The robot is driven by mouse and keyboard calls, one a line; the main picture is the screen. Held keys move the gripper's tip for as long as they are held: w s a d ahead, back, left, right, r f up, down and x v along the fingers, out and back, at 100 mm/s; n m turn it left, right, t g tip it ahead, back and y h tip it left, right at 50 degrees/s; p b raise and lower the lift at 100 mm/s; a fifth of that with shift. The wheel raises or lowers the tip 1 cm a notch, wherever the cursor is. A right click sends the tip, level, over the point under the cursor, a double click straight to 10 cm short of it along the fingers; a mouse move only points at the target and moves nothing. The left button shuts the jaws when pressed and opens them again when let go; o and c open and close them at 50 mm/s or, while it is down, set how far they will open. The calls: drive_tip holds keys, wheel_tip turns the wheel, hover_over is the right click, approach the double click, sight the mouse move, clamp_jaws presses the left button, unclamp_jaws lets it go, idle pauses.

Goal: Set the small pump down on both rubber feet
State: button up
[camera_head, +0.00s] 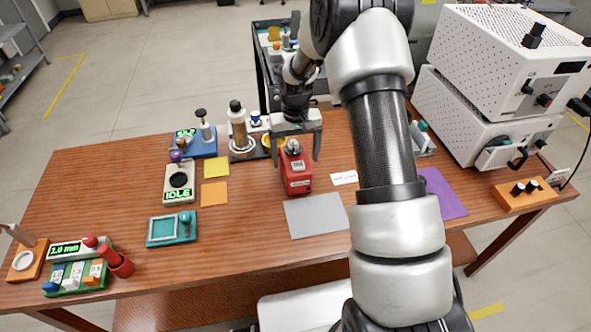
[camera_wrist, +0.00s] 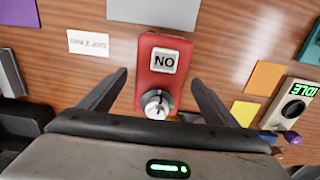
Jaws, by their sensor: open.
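A red box (camera_head: 299,184) with a pale label and a silver knob stands on the wooden table under my gripper (camera_head: 295,156). In the wrist view the red box (camera_wrist: 156,94) shows its label, reading "NO", and the knob. My gripper (camera_wrist: 160,78) is open, with one finger on each side of the box, apart from it as far as I can see. I cannot tell for sure that this box is the small pump. No rubber feet show; the underside of the box is hidden.
A grey mat (camera_head: 316,216) lies just in front of the red box, with a small paper label (camera_head: 344,178) to its right. A device reading "IDLE" (camera_head: 179,183) and orange and yellow squares (camera_head: 214,193) lie left. White instruments (camera_head: 500,60) stand right.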

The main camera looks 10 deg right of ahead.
wheel_tip(320, 180, down, 3)
drive_tip(key=shift+r, duration=0.1)
drive_tip(key=shift+c, duration=0.5)
drive_tip(key=shift+r, duration=0.15)
drive_tip(key=c, duration=1.8)
